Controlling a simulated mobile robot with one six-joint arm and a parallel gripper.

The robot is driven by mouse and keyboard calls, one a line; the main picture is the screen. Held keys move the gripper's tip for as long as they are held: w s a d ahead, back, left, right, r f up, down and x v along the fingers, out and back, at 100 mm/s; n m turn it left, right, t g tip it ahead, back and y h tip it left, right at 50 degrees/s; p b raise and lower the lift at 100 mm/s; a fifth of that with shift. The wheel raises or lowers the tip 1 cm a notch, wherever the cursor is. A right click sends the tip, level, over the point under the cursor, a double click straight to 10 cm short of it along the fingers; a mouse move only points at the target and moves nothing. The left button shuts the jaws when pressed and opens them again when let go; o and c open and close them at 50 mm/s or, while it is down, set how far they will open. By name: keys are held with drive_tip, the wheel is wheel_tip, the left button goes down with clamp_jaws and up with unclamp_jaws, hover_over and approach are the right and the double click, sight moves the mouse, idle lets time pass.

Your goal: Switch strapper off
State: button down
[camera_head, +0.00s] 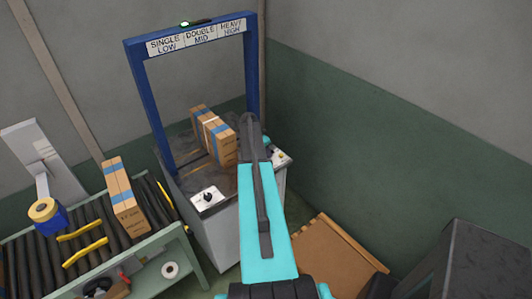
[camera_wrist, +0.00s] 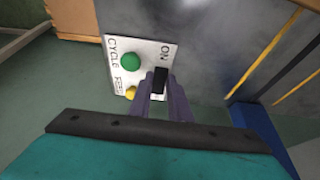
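The strapper is a grey cabinet (camera_head: 222,238) under a blue arch (camera_head: 152,100), with a green light (camera_head: 185,24) on top. In the wrist view its white panel (camera_wrist: 113,46) carries a green CYCLE button (camera_wrist: 131,62), a yellow button (camera_wrist: 131,92) and a black switch (camera_wrist: 157,82) below the word ON. My gripper (camera_wrist: 159,76) has its purple fingertips at the switch; a narrow dark gap shows between them. Whether they touch it, and the switch's exact position, I cannot tell. In the head view my arm hides part of the strapper's right side.
A carton (camera_head: 222,142) stands on the strapper top. A dial panel (camera_head: 207,197) is at its front corner. Another carton (camera_head: 128,205) sits on the roller conveyor (camera_head: 92,215) at left. A brown wooden piece (camera_head: 325,258) and a dark box (camera_head: 480,262) stand at lower right.

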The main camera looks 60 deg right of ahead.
drive_tip(key=shift+w+d, duration=0.1)
drive_tip(key=shift+d, duration=0.05)
drive_tip(key=shift+d+r+t+y+b, duration=0.1)
drive_tip(key=shift+d+t+y+b, duration=0.2)
drive_tip(key=shift+y+b, duration=0.4)
drive_tip(key=shift+d+r+t+y+b, duration=0.1)
drive_tip(key=shift+d+t+y+b, duration=0.2)
drive_tip(key=shift+y, duration=0.6)
drive_tip(key=shift+s+r+y, duration=0.1)
drive_tip(key=shift+s+y, duration=0.1)
drive_tip(key=shift+y, duration=0.5)
drive_tip(key=c, duration=1.6)
unclamp_jaws()
drive_tip(key=shift+c, duration=0.2)
drive_tip(key=shift+r+b, duration=0.1)
drive_tip(key=shift+b, duration=0.2)
